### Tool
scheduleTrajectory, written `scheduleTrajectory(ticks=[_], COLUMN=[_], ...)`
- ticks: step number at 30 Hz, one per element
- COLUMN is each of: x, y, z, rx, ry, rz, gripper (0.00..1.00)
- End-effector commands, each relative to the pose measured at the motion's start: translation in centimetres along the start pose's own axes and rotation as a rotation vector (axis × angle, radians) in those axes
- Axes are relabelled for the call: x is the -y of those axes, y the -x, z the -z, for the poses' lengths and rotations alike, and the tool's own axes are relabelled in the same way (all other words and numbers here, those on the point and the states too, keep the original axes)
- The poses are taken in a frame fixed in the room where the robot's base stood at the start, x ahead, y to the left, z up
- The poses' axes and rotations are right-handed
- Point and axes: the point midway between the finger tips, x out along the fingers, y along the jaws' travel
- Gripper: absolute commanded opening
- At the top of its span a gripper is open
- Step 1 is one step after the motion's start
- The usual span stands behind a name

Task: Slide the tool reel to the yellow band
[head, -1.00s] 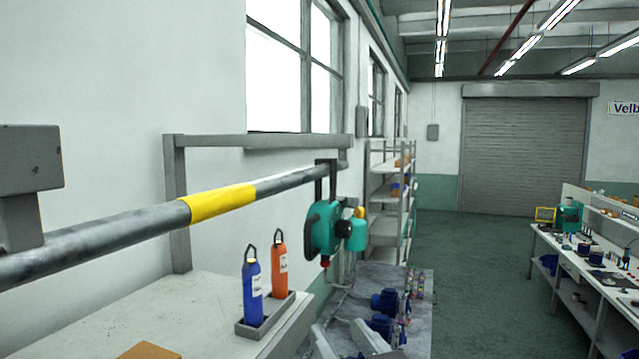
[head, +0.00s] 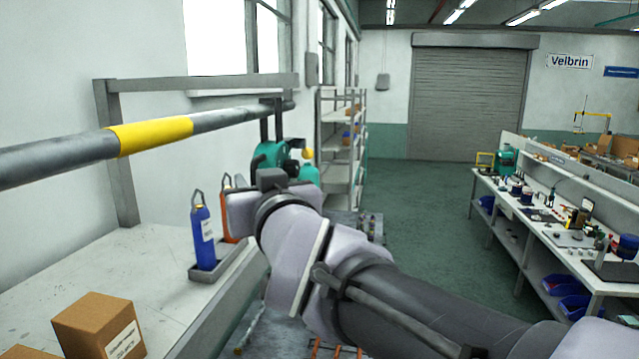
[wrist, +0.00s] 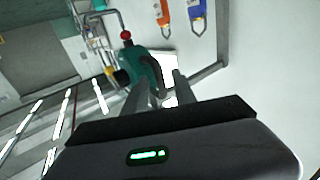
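The tool reel (head: 268,154) is teal and hangs by a dark bracket from the grey overhead rail, to the right of the yellow band (head: 155,134). My arm hides its lower part in the head view. In the wrist view the reel (wrist: 138,62) appears just beyond the fingertips, with its dark curved handle close to them. My gripper (wrist: 163,82) has its two fingers apart, with a bright gap between them. I cannot tell whether the handle lies between the fingers. In the head view my wrist covers the fingers.
The rail (head: 60,158) runs from the left past the band to a grey frame (head: 122,150). Below, a bench holds a blue tool (head: 204,235) and an orange one (head: 227,190) in a grey tray, and cardboard boxes (head: 98,325). A workbench stands at the right.

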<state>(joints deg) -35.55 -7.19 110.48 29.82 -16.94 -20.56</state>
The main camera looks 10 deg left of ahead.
Motion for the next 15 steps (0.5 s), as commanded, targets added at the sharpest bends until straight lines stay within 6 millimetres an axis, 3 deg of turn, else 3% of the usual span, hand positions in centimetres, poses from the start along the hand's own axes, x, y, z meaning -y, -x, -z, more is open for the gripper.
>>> scheduleTrajectory(ticks=[8, 13, 15], x=[0.0, 0.0, 0.0], y=[-0.2, -0.18, -0.18], z=[0.03, 0.02, 0.02], rx=[-0.001, -0.001, -0.001], ry=[0.0, 0.0, 0.0], rz=[0.0, 0.0, 0.0], gripper=[0.33, 0.01, 0.0])
